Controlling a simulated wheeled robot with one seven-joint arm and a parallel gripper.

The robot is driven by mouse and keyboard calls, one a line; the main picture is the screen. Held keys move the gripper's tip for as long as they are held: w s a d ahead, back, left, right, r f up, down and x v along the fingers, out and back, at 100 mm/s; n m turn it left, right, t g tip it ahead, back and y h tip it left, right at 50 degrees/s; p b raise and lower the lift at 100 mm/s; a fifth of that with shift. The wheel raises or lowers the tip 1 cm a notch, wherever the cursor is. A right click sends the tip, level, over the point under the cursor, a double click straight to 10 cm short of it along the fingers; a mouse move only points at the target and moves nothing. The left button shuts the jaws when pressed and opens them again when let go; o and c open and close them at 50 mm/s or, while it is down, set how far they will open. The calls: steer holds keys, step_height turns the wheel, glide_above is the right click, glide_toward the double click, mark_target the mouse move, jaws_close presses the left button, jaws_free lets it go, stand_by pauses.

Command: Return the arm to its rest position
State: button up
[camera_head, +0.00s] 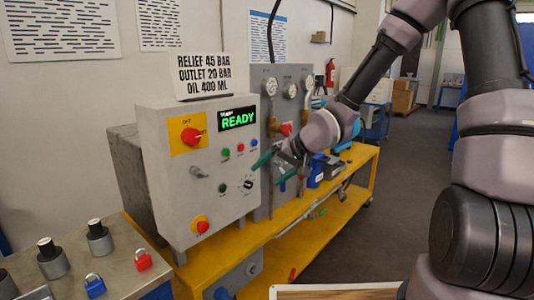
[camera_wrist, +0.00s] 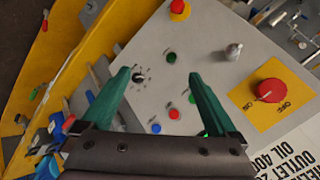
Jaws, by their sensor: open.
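My gripper (camera_head: 272,168) is in front of the grey control box (camera_head: 165,192), close to its right side in the head view. Its two green fingers are apart, with nothing between them, in the wrist view (camera_wrist: 160,88). Behind the fingers, the box's face shows a small black dial (camera_wrist: 138,78), a green button (camera_wrist: 171,57) and a red button (camera_wrist: 174,113). I cannot tell whether a fingertip touches the panel. The arm reaches in from the right of the head view.
The box stands on a yellow bench (camera_head: 345,185) with gauges (camera_head: 270,87) behind. Its display (camera_head: 237,119) reads READY. A red switch (camera_head: 191,135) sits on a yellow plate. A metal table (camera_head: 120,275) at lower left holds padlocks (camera_head: 142,260). Open floor (camera_head: 400,200) lies right of the bench.

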steer(key=s+d+r+m+t+h, duration=0.1)
steer(key=d+r+h, duration=0.2)
steer(key=d+r, duration=0.35)
steer(key=d+r+h, duration=0.3)
steer(key=d+h, duration=0.1)
steer(key=d, duration=0.6)
steer(key=s+d+r+m, duration=0.1)
steer(key=s+d+r, duration=0.3)
steer(key=s+r, duration=0.3)
steer(key=s+d+r+m+t+y, duration=0.1)
steer(key=s+d+r+m, duration=0.1)
steer(key=s+d+r, duration=0.2)
steer(key=s+r, duration=0.3)
steer(key=s, duration=0.2)
steer(key=shift+m, duration=0.3)
steer(key=shift+w, duration=0.1)
